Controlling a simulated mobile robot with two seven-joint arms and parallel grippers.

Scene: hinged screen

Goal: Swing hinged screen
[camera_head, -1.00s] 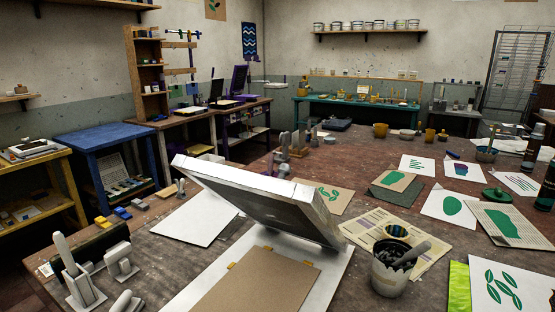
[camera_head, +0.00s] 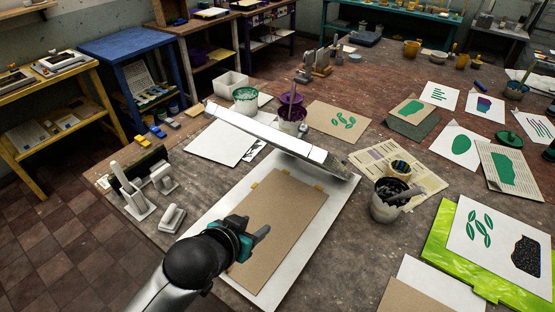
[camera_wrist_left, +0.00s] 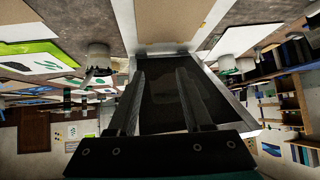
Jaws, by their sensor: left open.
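The hinged screen (camera_head: 270,138) stands raised over the back of a white base (camera_head: 335,205). In the head view I see it nearly edge-on, as a pale bar. A brown board (camera_head: 280,205) lies flat on the base in front of it. My left gripper (camera_head: 258,232) is open and empty above the board's left part, apart from the screen. In the left wrist view the fingers (camera_wrist_left: 160,100) are spread, with the screen's dark mesh (camera_wrist_left: 160,82) and pale frame beyond them. My right gripper is not in view.
Green and purple tubs (camera_head: 292,120) stand behind the screen. Printed sheets cover the right side, with a bright green mat (camera_head: 440,245) in front.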

